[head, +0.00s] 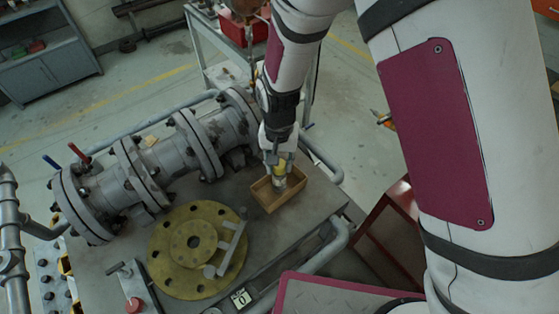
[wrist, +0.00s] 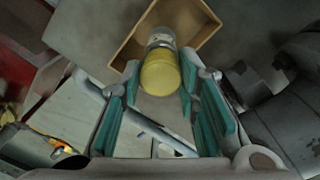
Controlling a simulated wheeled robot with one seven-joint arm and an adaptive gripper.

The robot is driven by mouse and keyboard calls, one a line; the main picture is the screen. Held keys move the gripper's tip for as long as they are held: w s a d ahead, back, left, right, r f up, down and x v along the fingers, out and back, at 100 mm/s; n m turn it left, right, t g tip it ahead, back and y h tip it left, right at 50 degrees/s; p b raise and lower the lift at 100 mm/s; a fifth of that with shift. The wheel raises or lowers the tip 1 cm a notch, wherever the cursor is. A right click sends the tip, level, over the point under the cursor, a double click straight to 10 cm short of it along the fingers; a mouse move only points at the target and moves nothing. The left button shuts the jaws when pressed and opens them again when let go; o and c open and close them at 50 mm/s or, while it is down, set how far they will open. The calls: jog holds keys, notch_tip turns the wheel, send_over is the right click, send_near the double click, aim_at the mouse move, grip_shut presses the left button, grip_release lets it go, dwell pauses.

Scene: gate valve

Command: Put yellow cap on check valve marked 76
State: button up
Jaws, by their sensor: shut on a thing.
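The yellow cap (head: 281,168) is a short cylinder with a grey end. In the wrist view the yellow cap (wrist: 160,74) lies between the tips of my gripper (wrist: 160,70), its grey end pointing toward the box. My gripper (head: 279,160) is shut on it, over the open wooden box (head: 263,196). The box also shows in the wrist view (wrist: 128,50). Whether the grey end touches the box floor I cannot tell. A flanged grey valve and pipe assembly (head: 150,165) lies across the back left of the bench. I cannot read a mark 76 anywhere.
A round yellow flange (head: 165,262) with a grey handle lies left of the box. A small tag (head: 241,298) sits at the front. Grey pipes (head: 325,262) run along the right bench edge. A trolley with a red bin (head: 240,30) stands behind.

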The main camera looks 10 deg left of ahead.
jog(key=shift+f, duration=0.15)
jog(key=o, duration=1.3)
jog(key=shift+r+p, duration=1.7)
jog(key=shift+r, duration=2.35)
